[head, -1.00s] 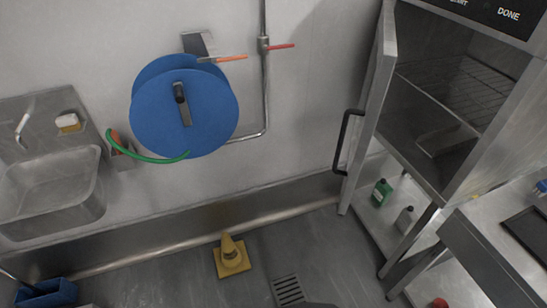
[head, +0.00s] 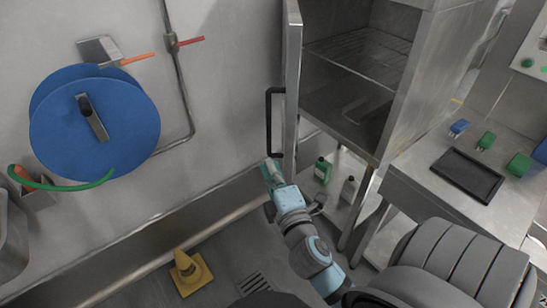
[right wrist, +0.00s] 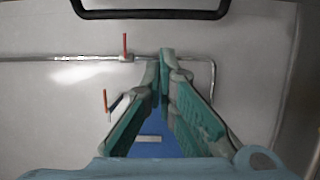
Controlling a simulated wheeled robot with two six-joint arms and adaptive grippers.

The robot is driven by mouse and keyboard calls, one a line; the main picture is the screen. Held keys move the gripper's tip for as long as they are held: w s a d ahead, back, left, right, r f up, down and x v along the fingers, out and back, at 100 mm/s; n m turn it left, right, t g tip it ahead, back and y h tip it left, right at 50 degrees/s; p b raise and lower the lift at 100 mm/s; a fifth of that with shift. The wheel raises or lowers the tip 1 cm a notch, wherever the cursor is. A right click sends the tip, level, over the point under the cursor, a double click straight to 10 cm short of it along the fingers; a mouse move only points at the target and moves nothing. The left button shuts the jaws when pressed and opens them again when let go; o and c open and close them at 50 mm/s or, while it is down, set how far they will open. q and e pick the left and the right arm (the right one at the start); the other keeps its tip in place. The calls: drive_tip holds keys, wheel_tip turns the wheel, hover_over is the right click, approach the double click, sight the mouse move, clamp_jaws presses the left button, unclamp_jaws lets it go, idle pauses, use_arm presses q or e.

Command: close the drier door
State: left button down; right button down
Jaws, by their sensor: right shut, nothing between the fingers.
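The drier (head: 410,85) is a steel cabinet with wire shelves inside, and its door (head: 292,85) stands open, seen nearly edge-on on the cabinet's left side. The black bar handle (head: 269,120) is on the door's left face. My right gripper (head: 270,166) is shut and empty, close to the lower end of the handle. In the right wrist view the closed fingertips (right wrist: 162,56) sit below the handle (right wrist: 150,14), which crosses the top of the picture; a gap shows between them. My left gripper is not in view.
A blue hose reel (head: 95,120) hangs on the left wall beside a vertical pipe. A yellow cone (head: 188,270) stands on the floor. Green and grey bottles (head: 322,170) stand under the drier. A steel table (head: 420,170) with a black tray is at the right.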

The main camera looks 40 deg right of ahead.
sight(269, 133)
drive_tip(key=w+d, duration=0.6)
drive_tip(key=shift+w+f, duration=0.1)
drive_tip(key=shift+w, duration=0.1)
drive_tip(key=shift+s+d, duration=0.2)
drive_tip(key=shift+s, duration=0.1)
drive_tip(key=shift+w+a, duration=0.1)
drive_tip(key=shift+w, duration=0.05)
